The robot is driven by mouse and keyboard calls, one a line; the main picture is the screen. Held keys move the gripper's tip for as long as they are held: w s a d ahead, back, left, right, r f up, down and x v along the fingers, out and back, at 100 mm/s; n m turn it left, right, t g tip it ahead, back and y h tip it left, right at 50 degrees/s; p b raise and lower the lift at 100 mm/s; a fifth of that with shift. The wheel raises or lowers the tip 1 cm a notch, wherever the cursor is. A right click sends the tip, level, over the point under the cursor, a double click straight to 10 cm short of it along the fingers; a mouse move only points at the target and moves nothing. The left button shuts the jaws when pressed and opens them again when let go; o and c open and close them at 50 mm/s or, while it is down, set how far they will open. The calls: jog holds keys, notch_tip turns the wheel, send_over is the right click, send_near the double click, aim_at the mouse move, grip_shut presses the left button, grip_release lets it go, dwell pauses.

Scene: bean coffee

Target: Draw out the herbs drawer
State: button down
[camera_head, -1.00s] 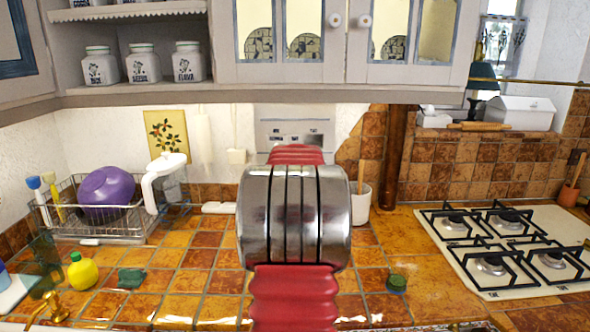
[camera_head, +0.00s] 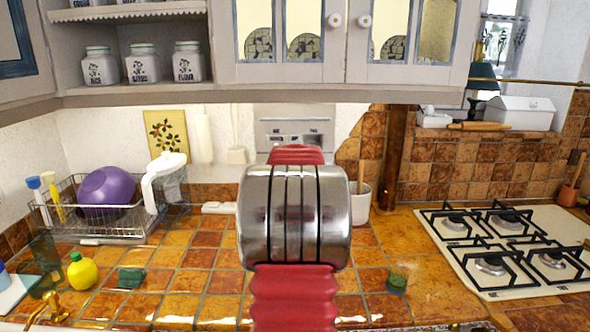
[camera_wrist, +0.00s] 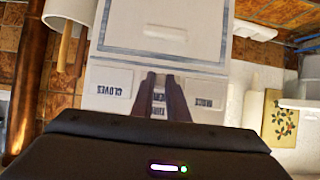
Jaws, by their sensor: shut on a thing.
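A white spice cabinet (camera_head: 297,127) stands against the back wall, partly hidden behind my arm. In the wrist view the cabinet (camera_wrist: 172,32) appears upside down, with a row of small labelled drawers. The left drawer (camera_wrist: 107,88) reads CLOVES; the right drawer (camera_wrist: 206,100) has a small label that is hard to read. My gripper (camera_wrist: 161,80) is at the middle drawer (camera_wrist: 158,100), its two dark fingers close together on that drawer's front. The fingers cover part of the middle label, and the gripped part is hidden. My arm hides the gripper in the head view.
A white crock (camera_head: 360,198) with wooden utensils stands right of the cabinet. A gas hob (camera_head: 510,250) lies at right. Wall cupboards (camera_head: 300,45) hang above. The tiled counter between is mostly clear.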

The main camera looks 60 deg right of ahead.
jog(key=shift+r, duration=0.2)
dwell(0.4)
jog(key=shift+a, duration=0.1)
jog(key=s+a, duration=0.5)
jog(key=a, duration=0.6)
jog(key=shift+s+a, duration=0.2)
jog(key=shift+s, duration=0.2)
dwell(1.3)
